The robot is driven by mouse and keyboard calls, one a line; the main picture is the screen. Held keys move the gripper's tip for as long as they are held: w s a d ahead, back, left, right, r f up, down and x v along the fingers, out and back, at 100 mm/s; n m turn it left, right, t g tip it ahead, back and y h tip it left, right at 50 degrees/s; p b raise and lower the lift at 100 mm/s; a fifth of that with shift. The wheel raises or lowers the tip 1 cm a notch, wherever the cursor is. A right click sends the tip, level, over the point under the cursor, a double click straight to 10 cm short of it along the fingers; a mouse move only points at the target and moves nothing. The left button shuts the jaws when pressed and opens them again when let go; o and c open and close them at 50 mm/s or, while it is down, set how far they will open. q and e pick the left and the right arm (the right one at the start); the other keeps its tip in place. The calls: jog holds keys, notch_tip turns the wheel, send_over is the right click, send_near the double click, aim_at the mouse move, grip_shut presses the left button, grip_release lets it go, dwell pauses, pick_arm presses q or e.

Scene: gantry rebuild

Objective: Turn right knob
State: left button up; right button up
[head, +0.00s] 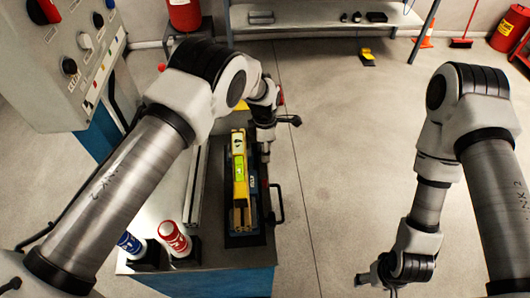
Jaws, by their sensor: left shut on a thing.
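A yellow and blue device (240,170) with a green level window lies lengthwise on the grey cart top. My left gripper (265,154) points down beside the device's right side, near its far half. It is shut on a small part there, which seems to be the right knob; the gripper hides most of it. My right gripper (378,282) hangs low at the bottom right, over the floor and away from the cart. Its fingers are too unclear to tell whether it is open.
A grey control panel (60,50) with knobs and buttons stands at the upper left. A blue-labelled can (131,244) and a red can (174,237) stand at the cart's front left. A black handle (280,203) sticks out from the cart's right edge.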

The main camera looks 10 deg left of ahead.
pick_arm(q)
jog(key=g+b, duration=0.1)
jog(key=b, duration=0.3)
jog(key=f+g+b, duration=0.1)
jog(key=b, duration=0.3)
jog(key=g+b, duration=0.2)
jog(key=b, duration=0.1)
jog(key=shift+w+f+h+b, duration=0.3)
jog(key=shift+f+h+b, duration=0.05)
jog(key=shift+h+b, duration=0.05)
jog(key=shift+s+r+p, duration=0.1)
jog(key=shift+r+p, duration=0.55)
jog(key=shift+p, duration=0.05)
jog(key=shift+w+a+r, duration=0.1)
jog(key=shift+w+r, duration=0.15)
jog(key=shift+w, duration=0.05)
jog(key=o, duration=0.9)
jog(key=shift+o, duration=1.1)
jog(key=shift+f, duration=0.15)
jog(key=shift+s, duration=0.1)
notch_tip(320, 180, up, 10)
